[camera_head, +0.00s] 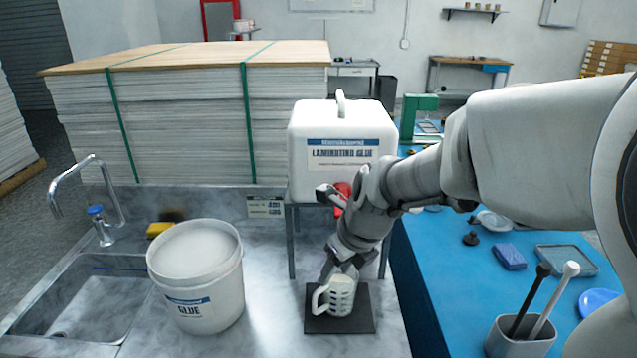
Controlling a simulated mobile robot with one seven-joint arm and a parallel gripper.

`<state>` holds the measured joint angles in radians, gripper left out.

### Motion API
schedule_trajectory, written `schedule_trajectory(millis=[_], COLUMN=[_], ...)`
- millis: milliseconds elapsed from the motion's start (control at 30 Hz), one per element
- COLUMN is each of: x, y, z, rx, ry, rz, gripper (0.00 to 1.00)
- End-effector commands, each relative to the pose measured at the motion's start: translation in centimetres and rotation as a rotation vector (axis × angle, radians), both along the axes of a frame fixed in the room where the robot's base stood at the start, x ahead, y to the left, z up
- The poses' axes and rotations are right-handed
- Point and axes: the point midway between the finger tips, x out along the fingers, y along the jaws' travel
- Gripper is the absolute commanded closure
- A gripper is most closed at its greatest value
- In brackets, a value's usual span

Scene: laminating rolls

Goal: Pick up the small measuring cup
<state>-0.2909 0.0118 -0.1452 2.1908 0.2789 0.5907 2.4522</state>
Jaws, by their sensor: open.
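The small measuring cup (341,297) is white and translucent with dark markings and a handle on its left. It stands upright on a dark square mat (360,322) on the metal counter. My gripper (341,274) points down from above, with its fingertips at the cup's rim. The jaws are open. The fingers partly cover the cup's top, and I cannot tell whether they touch it.
A white glue bucket (197,280) stands to the left, beside the sink (85,300). A laminating glue jug (342,150) sits on a stand behind the cup. The blue table (440,260) on the right holds a sponge (509,256) and a tool holder (520,338).

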Motion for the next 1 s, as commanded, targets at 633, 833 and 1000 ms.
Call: schedule_trajectory(millis=[633,833,1000], x=[3.6,4.2,4.7], y=[2.2,2.6,2.9], z=[-9.8,-11.1,-12.8], rx=[0.023,0.025,0.023], ry=[0.021,0.019,0.02], rz=[-0.07,-0.069,-0.069], gripper=[0.49,0.49,0.49])
